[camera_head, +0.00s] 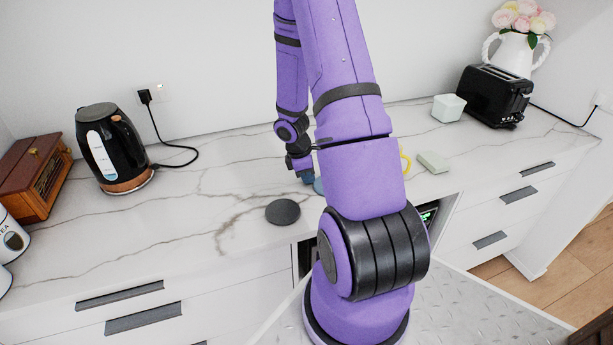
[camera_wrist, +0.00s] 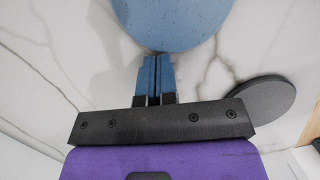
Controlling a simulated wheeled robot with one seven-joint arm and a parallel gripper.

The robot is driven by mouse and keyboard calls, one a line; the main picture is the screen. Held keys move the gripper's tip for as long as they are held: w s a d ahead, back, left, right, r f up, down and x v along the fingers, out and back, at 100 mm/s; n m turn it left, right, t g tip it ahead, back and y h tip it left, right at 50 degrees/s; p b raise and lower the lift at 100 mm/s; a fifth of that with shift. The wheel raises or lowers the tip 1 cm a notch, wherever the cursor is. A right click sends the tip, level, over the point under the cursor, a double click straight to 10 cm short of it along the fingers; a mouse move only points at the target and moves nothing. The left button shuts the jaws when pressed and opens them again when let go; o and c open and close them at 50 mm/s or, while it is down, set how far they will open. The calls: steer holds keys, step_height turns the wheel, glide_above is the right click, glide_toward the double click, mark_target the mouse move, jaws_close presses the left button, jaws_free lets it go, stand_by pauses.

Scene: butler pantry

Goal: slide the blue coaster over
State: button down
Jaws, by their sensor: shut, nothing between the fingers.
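The blue coaster (camera_wrist: 172,22) lies flat on the marble counter in the wrist view, cut off by the top edge. In the head view only a sliver of the blue coaster (camera_head: 319,187) shows, the rest hidden behind my arm. My gripper (camera_wrist: 157,58) is shut and empty, its blue fingertips together at the coaster's near edge. I cannot tell whether they touch it. In the head view my gripper (camera_head: 307,178) points down at the counter, just left of the coaster.
A dark grey round coaster (camera_head: 283,212) lies near the counter's front edge; it also shows in the wrist view (camera_wrist: 259,99). A kettle (camera_head: 112,150) stands left, a toaster (camera_head: 494,96) at the back right. A pale green block (camera_head: 433,162) lies right of my arm. The counter left of the grey coaster is clear.

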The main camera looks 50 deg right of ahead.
steer(key=s+d, duration=0.1)
steer(key=s, duration=0.1)
steer(key=s+d, duration=0.1)
steer(key=d, duration=0.1)
steer(key=shift+s+d, duration=0.2)
steer(key=shift+s, duration=0.15)
steer(key=w+a, duration=0.2)
steer(key=w, duration=0.1)
steer(key=shift+a, duration=0.4)
steer(key=v, duration=1)
